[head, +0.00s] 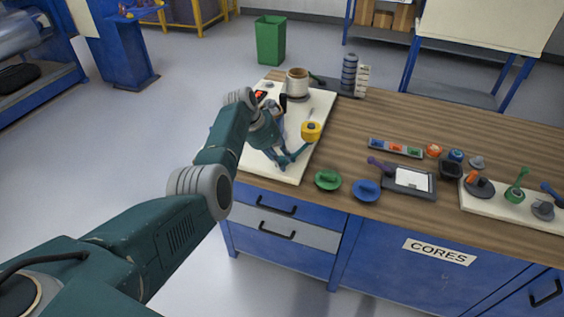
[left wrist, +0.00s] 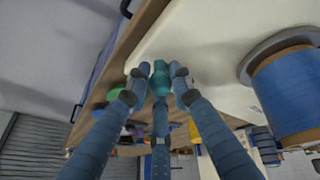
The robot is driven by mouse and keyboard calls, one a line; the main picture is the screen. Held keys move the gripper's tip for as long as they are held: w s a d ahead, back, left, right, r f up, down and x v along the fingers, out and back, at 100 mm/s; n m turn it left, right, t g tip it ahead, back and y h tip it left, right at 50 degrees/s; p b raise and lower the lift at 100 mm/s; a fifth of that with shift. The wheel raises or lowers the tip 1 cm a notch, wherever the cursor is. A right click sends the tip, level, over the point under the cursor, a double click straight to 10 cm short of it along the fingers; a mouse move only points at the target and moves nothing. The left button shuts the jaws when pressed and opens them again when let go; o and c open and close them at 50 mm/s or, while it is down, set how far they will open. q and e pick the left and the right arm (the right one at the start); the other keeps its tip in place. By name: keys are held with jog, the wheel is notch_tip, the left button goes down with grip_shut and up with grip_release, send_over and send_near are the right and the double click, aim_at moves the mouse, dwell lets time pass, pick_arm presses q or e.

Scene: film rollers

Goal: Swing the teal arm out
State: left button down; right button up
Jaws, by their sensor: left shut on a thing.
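The teal arm (head: 301,151) is a short bar near the front right edge of a white board (head: 288,172). In the left wrist view its rounded teal end (left wrist: 160,80) sits between my fingertips. My left gripper (head: 284,160) reaches down over the board and is shut on this teal end; it also shows in the left wrist view (left wrist: 158,77). The gripper and wrist hide part of the board. A large blue roll (left wrist: 290,95) stands close to the right of my fingers in the left wrist view. My right gripper is not in view.
A yellow thing (head: 311,130) stands just beyond the teal arm. A pale cylinder (head: 297,83) is at the board's far end. Green (head: 328,180) and blue (head: 366,190) round pieces lie right of the board. A second white board (head: 520,205) holds several levers.

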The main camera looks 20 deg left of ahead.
pick_arm(q)
jog(key=c, duration=1.6)
grip_release()
jog(key=shift+c, duration=0.2)
jog(key=shift+o, duration=0.5)
jog(key=shift+w+f, duration=0.1)
jog(key=v, duration=1.2)
